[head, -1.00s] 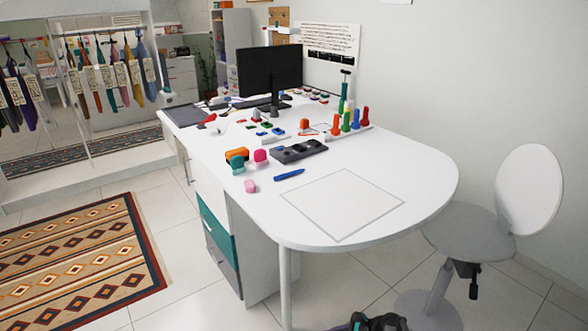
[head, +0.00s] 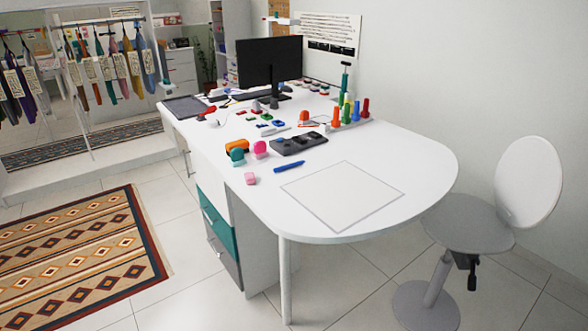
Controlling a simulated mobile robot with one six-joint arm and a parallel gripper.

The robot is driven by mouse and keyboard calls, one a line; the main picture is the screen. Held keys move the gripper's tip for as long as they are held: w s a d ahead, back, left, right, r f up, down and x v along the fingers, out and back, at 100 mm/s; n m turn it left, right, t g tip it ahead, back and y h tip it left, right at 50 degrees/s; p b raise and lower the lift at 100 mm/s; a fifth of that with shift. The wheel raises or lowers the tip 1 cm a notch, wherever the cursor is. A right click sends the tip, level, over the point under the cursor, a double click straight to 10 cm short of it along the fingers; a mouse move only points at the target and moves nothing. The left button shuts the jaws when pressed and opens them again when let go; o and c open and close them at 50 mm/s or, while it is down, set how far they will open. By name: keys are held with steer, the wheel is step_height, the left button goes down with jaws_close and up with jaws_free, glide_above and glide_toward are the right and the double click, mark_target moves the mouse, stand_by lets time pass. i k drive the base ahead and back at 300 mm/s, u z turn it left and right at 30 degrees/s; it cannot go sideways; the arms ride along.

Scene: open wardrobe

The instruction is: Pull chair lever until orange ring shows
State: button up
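The chair (head: 468,222) stands at the right of the desk, with a round grey seat, a round white backrest (head: 528,182) and a grey post on a round base (head: 425,306). Its black lever (head: 472,276) hangs down under the seat, beside the post. I see no orange ring on the lever or the post at this size. My gripper is not in view.
The white desk (head: 410,165) with a rounded end fills the middle, and its leg (head: 285,280) stands left of the chair. Tiled floor (head: 350,285) between leg and chair base is clear. The wall (head: 480,70) is close behind the chair. A patterned rug (head: 80,260) lies at left.

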mark_target(472, 284)
steer(key=z, duration=4.5)
steer(key=i, duration=0.1)
steer(key=u, duration=3.25)
